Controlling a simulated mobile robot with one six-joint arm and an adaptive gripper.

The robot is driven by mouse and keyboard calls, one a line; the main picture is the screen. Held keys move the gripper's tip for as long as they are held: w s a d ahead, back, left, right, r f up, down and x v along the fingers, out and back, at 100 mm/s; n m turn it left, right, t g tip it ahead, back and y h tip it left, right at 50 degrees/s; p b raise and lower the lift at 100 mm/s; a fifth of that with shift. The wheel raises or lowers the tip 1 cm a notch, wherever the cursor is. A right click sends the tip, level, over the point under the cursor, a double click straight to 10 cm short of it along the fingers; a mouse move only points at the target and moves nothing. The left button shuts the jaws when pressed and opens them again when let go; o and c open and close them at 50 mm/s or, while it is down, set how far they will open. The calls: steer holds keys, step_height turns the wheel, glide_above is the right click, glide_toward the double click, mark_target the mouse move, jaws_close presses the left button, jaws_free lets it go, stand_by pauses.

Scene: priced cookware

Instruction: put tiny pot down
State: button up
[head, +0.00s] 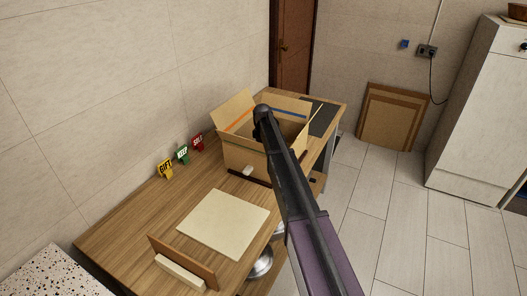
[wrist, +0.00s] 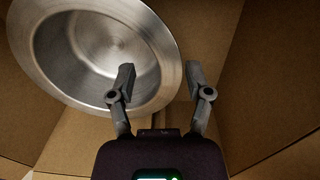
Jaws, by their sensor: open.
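A round metal pot (wrist: 95,45) with a wide rim shows in the wrist view, inside a cardboard box (wrist: 265,60). It lies at the upper left of the view, its open side towards the camera. My gripper (wrist: 160,78) is open, its two fingers apart. The left finger overlaps the pot's rim in the picture; whether it touches cannot be told. The arm hides my gripper, and the pot is not visible there.
The wooden counter (head: 130,240) holds a pale square board (head: 222,222) and a wooden piece with a white block (head: 180,271) at the front. GIFT (head: 165,168), KEEP (head: 183,153) and SOLD (head: 198,142) signs stand along the wall. Metal cookware (head: 262,262) shows below the counter's right edge.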

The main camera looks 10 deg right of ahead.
step_height(320, 180, up, 13)
steer(key=p, duration=1.3)
steer(key=shift+s, duration=0.2)
steer(key=shift+a+r, duration=0.1)
steer(key=shift+r, duration=0.05)
stand_by(0.4)
